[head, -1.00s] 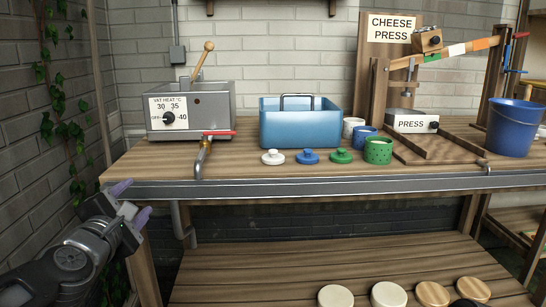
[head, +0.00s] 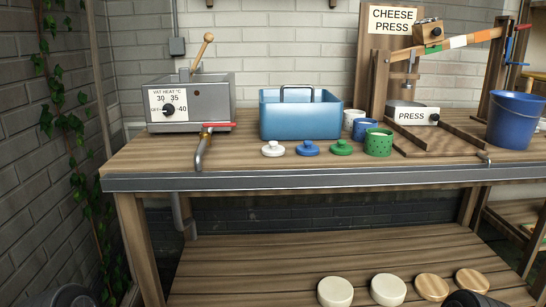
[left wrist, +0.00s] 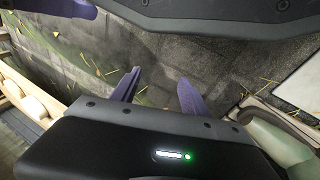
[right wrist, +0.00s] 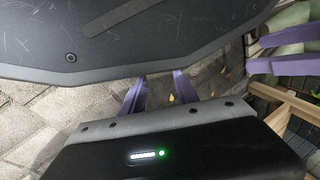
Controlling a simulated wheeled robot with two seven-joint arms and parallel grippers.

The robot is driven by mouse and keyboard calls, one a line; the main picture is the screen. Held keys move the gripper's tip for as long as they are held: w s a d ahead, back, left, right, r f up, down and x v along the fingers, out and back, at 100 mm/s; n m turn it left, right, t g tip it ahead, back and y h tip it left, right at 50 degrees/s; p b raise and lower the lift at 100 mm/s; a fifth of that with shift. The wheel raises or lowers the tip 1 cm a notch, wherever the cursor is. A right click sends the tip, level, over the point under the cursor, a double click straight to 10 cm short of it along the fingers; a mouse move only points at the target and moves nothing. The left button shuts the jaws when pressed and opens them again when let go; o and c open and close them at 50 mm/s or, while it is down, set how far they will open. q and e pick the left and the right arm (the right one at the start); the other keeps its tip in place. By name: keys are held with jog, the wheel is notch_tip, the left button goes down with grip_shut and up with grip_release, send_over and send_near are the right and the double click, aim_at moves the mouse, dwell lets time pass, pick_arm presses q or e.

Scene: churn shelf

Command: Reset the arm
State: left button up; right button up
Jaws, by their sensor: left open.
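My left gripper (left wrist: 159,76) shows in the left wrist view with its two purple fingers apart and nothing between them, above a grey stone floor. My right gripper (right wrist: 162,74) shows in the right wrist view, its purple fingers also apart and empty over the floor. Purple fingers of the opposite gripper show at the edge of each wrist view, so the two hands are close together. Neither gripper shows in the head view. Only dark parts of my arms show at its bottom edge.
The wooden bench (head: 250,163) carries a grey vat (head: 205,98), a blue tub (head: 301,121), several cups and lids, a press (head: 411,115) and a blue bucket (head: 515,122). Several round pieces lie on the lower shelf (head: 260,262). A brick wall with ivy is at left.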

pick_arm(q)
jog(key=s+f+g, duration=0.1)
jog(key=s+f, duration=0.2)
jog(key=s, duration=0.1)
notch_tip(320, 180, up, 36)
jog(key=s+d+p, duration=0.2)
jog(key=p, duration=3.2)
jog(key=shift+s+d+f+g+h+p, duration=0.15)
jog(key=shift+s+f+g+h+p, duration=0.15)
jog(key=shift+s+g, duration=0.1)
pick_arm(e)
notch_tip(320, 180, up, 35)
jog(key=s+a, duration=0.1)
jog(key=s, duration=0.2)
jog(key=shift+a+g+y, duration=0.3)
jog(key=shift+a+g, duration=0.05)
jog(key=shift+g, duration=0.05)
pick_arm(q)
jog(key=shift+w, duration=0.1)
pick_arm(e)
jog(key=shift+w+f, duration=0.1)
jog(key=shift+d, duration=0.1)
